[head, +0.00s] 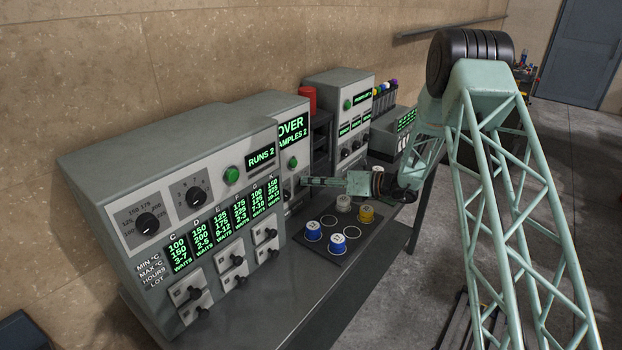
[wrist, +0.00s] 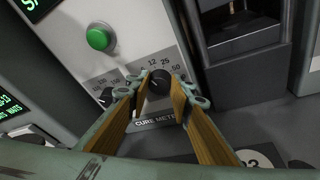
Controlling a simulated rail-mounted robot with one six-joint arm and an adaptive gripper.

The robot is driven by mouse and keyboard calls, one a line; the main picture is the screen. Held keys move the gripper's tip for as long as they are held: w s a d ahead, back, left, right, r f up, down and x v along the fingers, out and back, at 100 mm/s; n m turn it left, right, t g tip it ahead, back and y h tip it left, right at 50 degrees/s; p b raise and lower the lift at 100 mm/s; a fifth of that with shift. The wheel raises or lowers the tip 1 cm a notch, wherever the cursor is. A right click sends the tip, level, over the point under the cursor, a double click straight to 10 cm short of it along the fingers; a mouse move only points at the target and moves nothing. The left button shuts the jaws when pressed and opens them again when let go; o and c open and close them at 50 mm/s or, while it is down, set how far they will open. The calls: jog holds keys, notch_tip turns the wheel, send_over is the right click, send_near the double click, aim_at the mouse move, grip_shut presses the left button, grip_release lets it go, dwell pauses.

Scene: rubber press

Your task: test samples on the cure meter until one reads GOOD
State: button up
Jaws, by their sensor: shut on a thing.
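The cure meter (head: 296,163) is a grey cabinet with a green button and a green display reading OVER, SAMPLES 2. In the wrist view its label and green button (wrist: 99,39) show beside a black dial knob (wrist: 159,79) with numbers around it. My gripper (wrist: 160,88) is shut on this knob, with its wooden-coloured fingers on either side; in the head view it reaches the meter front (head: 304,182). Sample pots stand on a dark mat (head: 327,259): two blue (head: 313,231) (head: 337,244), one grey (head: 343,203) and one yellow (head: 366,213).
Empty white rings (head: 352,233) show on the mat. A long control cabinet (head: 185,180) with knobs, levers and a RUNS 2 display stands at the left. Another cabinet (head: 340,88) and a red cylinder (head: 307,98) stand behind. The front bench surface is clear.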

jog(key=shift+w+d+f+m+y+p, duration=0.1)
jog(key=shift+m+y+p, duration=0.3)
jog(key=shift+m, duration=0.35)
jog(key=shift+w+m+y+p, duration=0.1)
jog(key=shift+m+y+p, duration=0.2)
jog(key=shift+m+p, duration=0.35)
jog(key=shift+g, duration=0.3)
jog(key=o, duration=0.8)
jog(key=shift+o, duration=0.2)
jog(key=shift+s, duration=0.1)
jog(key=v, duration=1.2)
